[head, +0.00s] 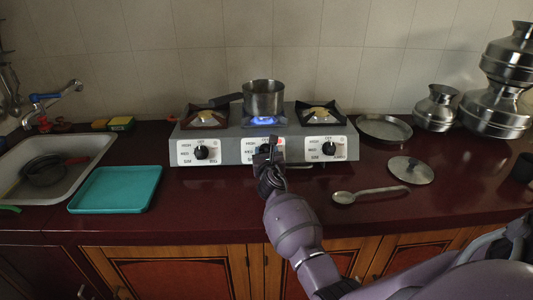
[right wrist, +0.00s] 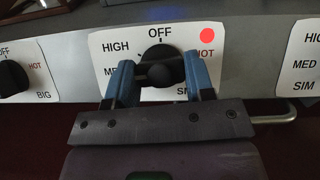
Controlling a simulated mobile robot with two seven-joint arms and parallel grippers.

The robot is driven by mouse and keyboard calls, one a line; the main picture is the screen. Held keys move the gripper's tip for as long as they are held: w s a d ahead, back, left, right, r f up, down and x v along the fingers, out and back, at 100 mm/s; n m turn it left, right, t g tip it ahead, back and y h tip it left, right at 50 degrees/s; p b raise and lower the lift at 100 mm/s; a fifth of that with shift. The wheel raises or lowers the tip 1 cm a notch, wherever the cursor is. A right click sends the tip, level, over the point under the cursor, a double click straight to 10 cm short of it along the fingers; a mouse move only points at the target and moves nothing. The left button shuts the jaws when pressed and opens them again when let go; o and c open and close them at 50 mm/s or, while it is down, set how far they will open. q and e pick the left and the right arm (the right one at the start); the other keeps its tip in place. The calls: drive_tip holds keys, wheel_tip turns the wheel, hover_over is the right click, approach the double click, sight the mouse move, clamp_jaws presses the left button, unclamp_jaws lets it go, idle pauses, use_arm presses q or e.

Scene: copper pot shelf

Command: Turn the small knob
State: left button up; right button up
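A grey stove (head: 232,133) with three black knobs on white dial plates stands on the counter. The left knob (head: 201,152) and the right knob (head: 329,148) are in plain view in the head view. My right gripper (head: 266,148) is at the middle dial and hides its knob there. In the right wrist view, the blue fingers of my right gripper (right wrist: 160,72) stand on either side of the black middle knob (right wrist: 157,54). Whether both fingers press on it is not clear. A red dot (right wrist: 207,36) sits above HOT on that dial. My left gripper is not in view.
A blue flame (head: 264,121) burns under a steel pot (head: 263,98) on the middle burner. A spoon (head: 370,194) and a lid (head: 411,170) lie right of my arm. A teal tray (head: 115,189) and a sink are at the left. The counter between tray and arm is clear.

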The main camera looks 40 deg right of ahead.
drive_tip(key=shift+c, duration=0.7)
drive_tip(key=shift+d+r+n+y+p, duration=0.1)
drive_tip(key=shift+r+n+y+p, duration=0.15)
drive_tip(key=shift+n+p, duration=0.35)
drive_tip(key=n+y+p, duration=0.3)
drive_tip(key=n+p, duration=0.1)
drive_tip(key=n, duration=0.1)
drive_tip(key=shift+t, duration=0.4)
drive_tip(key=shift+d+f+n+y+p, duration=0.1)
drive_tip(key=shift+n+y+p, duration=0.45)
drive_tip(key=shift+n+p, duration=0.55)
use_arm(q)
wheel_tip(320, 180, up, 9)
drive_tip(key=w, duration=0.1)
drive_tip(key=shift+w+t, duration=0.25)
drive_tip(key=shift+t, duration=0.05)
use_arm(e)
drive_tip(key=shift+f+n+y, duration=0.1)
drive_tip(key=shift+n+y, duration=0.3)
drive_tip(key=shift+n, duration=0.1)
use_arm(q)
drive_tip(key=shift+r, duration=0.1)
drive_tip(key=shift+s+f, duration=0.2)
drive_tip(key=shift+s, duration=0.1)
use_arm(e)
drive_tip(key=o, duration=0.9)
